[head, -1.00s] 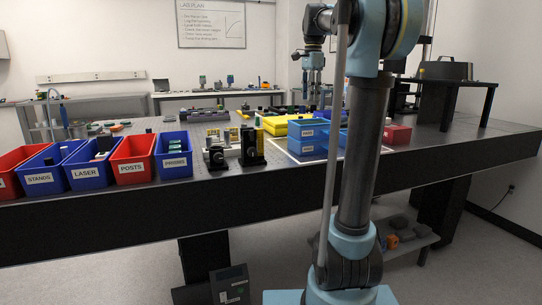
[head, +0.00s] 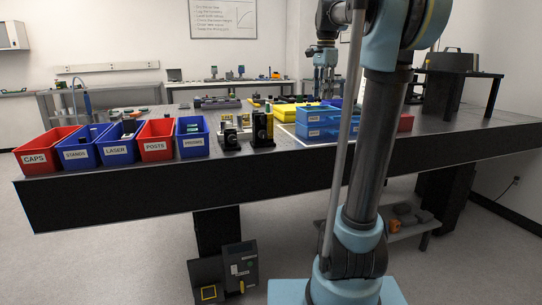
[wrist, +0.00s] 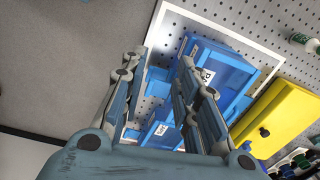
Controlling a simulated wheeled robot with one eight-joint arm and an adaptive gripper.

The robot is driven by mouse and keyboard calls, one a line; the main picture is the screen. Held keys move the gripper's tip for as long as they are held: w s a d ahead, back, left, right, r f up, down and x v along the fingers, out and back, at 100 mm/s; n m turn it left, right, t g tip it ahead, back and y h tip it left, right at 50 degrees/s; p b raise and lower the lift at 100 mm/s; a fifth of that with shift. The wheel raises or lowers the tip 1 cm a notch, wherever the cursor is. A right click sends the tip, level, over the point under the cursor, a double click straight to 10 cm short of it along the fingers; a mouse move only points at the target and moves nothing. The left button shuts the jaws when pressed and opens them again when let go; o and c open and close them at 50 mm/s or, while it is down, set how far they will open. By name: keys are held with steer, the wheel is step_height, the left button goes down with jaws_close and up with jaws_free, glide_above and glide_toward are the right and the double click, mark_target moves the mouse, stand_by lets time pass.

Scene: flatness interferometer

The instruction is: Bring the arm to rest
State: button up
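My arm (head: 372,150) rises from my light-blue base at the right of the head view, and its upper part bends away over the table. My gripper (head: 325,75) hangs at the far end of it, above the table. In the wrist view my gripper (wrist: 158,68) has its two fingers apart with nothing between them. Blue bins (wrist: 215,68) lie below and beyond the fingers, inside a white outline on the perforated tabletop. The fingers hide part of these bins.
The long dark table (head: 180,195) crosses the view. A row of red and blue labelled bins (head: 104,150) stands at its left. A yellow case (wrist: 283,115) is beside the blue bins. A dark raised stand (head: 455,85) is at the right.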

steer(key=s+f+n+t, duration=0.1)
steer(key=s+f+n, duration=0.5)
steer(key=s+f, duration=0.9)
steer(key=s+f+n, duration=0.7)
steer(key=s+f, duration=0.9)
steer(key=f, duration=0.5)
steer(key=shift+f+t, duration=0.25)
steer(key=shift+t, duration=0.15)
steer(key=shift+a, duration=0.1)
steer(key=shift+w+f, duration=0.2)
steer(key=shift+w, duration=0.2)
